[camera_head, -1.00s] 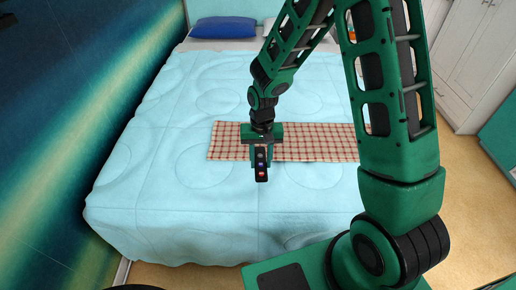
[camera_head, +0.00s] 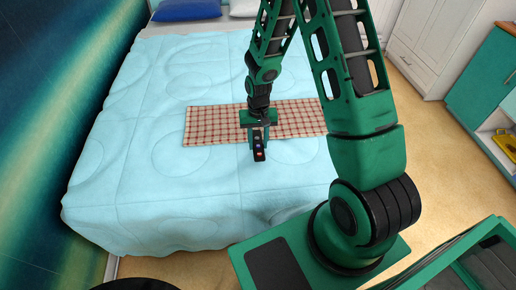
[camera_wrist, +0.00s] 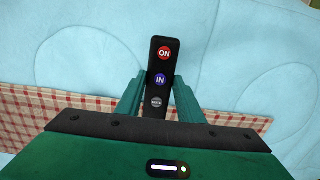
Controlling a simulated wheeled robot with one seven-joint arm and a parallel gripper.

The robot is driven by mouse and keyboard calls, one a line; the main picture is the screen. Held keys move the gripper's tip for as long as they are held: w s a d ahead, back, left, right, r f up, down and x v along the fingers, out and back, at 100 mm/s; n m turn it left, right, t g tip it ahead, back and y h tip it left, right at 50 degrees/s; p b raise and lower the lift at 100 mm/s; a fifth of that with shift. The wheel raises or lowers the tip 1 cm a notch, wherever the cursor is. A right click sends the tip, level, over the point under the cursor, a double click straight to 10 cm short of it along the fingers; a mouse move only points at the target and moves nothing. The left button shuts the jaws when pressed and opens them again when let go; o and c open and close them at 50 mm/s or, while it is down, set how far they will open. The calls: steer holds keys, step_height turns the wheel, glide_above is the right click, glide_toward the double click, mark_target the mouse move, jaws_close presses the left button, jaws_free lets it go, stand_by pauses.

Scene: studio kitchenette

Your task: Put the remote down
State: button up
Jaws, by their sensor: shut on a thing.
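The remote (camera_head: 258,146) is a slim black bar with a red "ON" button, a blue "IN" button and a grey button. It also shows in the wrist view (camera_wrist: 161,63). My gripper (camera_head: 259,135) is shut on the remote, with one finger on each side of it in the wrist view (camera_wrist: 160,92). The remote's far part sticks out beyond the fingertips. It is over the light blue bed (camera_head: 150,190), near the front edge of the checkered runner. I cannot tell whether the remote touches the cover.
The red-and-cream checkered runner (camera_head: 215,122) lies across the bed. A blue pillow (camera_head: 187,9) and a white pillow (camera_head: 243,8) are at the head. A white cabinet (camera_head: 425,40) and a teal unit (camera_head: 484,85) stand at right. The bed's front and left are clear.

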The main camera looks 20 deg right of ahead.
mark_target(258, 145)
steer(key=shift+o, duration=0.2)
step_height(258, 145, down, 4)
steer(key=shift+r, duration=0.1)
jaws_close()
steer(key=o, duration=1.2)
jaws_free()
steer(key=r, duration=1.2)
steer(key=shift+w+d, duration=0.15)
steer(key=shift+w, duration=0.15)
